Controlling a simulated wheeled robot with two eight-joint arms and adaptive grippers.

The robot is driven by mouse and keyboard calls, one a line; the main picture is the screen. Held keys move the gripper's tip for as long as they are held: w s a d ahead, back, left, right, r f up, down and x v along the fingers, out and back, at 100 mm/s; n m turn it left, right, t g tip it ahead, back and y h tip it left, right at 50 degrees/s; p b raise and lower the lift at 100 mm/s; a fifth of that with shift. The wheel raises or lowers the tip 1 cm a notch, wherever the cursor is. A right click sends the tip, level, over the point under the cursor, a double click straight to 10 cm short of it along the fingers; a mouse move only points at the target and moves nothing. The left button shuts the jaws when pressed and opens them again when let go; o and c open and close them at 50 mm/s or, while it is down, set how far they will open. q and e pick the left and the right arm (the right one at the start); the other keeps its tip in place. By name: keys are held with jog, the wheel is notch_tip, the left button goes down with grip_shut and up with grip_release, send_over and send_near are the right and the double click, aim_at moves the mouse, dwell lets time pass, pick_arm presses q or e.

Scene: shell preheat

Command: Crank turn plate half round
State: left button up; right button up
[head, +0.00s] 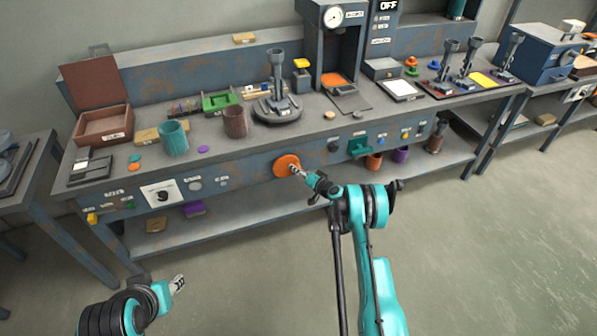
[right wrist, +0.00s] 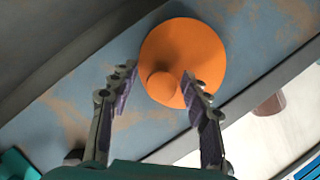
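The orange crank disc (head: 283,163) is on the front face of the workbench, below the round dark turn plate (head: 291,117). A grey upright piece with a tall post (head: 277,75) stands on the plate. My right gripper (head: 296,168) is at the crank. In the right wrist view the orange disc (right wrist: 190,45) carries a round orange knob (right wrist: 162,85) near its edge. The right fingers (right wrist: 160,74) are apart, one on each side of the knob, with gaps showing. My left gripper (head: 180,283) is low at the left, away from the bench; its opening is too small to judge.
On the bench top are a teal cup (head: 173,138), a brown cup (head: 235,121), a green tray (head: 220,101) and an open brown box (head: 102,126). A lower shelf (head: 240,210) runs beneath the crank. The floor in front is clear.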

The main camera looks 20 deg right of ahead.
jog(key=shift+r, duration=0.1)
jog(key=v, duration=1.2)
